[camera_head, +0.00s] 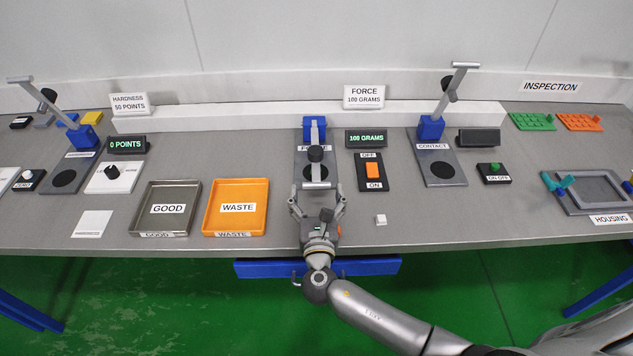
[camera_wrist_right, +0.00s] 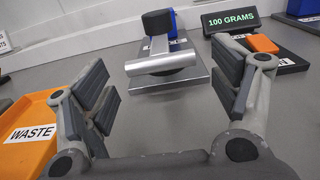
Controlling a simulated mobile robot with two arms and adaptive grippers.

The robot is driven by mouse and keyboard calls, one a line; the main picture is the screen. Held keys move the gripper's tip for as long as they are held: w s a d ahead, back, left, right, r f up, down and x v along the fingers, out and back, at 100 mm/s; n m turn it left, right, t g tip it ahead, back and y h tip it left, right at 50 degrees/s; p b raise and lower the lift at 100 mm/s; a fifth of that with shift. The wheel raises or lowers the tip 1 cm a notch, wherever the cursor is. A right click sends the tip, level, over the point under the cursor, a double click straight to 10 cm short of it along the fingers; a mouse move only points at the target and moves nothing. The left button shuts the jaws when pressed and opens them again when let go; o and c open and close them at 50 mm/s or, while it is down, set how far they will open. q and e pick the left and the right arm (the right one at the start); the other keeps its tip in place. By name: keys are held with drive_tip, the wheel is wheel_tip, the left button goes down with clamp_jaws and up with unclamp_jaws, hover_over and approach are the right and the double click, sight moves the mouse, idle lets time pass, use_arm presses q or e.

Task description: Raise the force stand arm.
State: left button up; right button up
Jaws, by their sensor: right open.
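The force stand (camera_head: 302,176) stands near the middle of the table, with a blue block (camera_head: 314,128) at its back. Its arm lies low over the base, with a black round weight (camera_head: 315,153) and a silver crossbar handle (camera_head: 317,185) at the near end. In the right wrist view the crossbar (camera_wrist_right: 160,64) lies ahead, between the lines of my fingers, with the black weight (camera_wrist_right: 158,22) behind it. My right gripper (camera_head: 318,196) is open and empty at the near end of the stand; its fingers (camera_wrist_right: 168,82) are apart from the bar. My left gripper is out of view.
The orange WASTE tray (camera_head: 207,207) is close on the left, with the GOOD tray (camera_head: 140,210) beyond. The 100 GRAMS display (camera_head: 366,139) and orange switch (camera_head: 372,170) are close on the right. A small white cube (camera_head: 381,219) lies near the front edge.

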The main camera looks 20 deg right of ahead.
sight(317, 188)
drive_tip(key=shift+x, duration=0.9)
drive_tip(key=shift+w+d, duration=0.1)
drive_tip(key=shift+w, duration=0.3)
drive_tip(key=shift+w+d, duration=0.15)
drive_tip(key=shift+w, duration=0.2)
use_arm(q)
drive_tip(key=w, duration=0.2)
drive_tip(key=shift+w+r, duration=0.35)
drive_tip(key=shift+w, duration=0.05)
use_arm(e)
drive_tip(key=c, duration=1.4)
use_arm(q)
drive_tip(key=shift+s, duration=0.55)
use_arm(e)
drive_tip(key=shift+r, duration=0.1)
drive_tip(key=shift+c, duration=0.3)
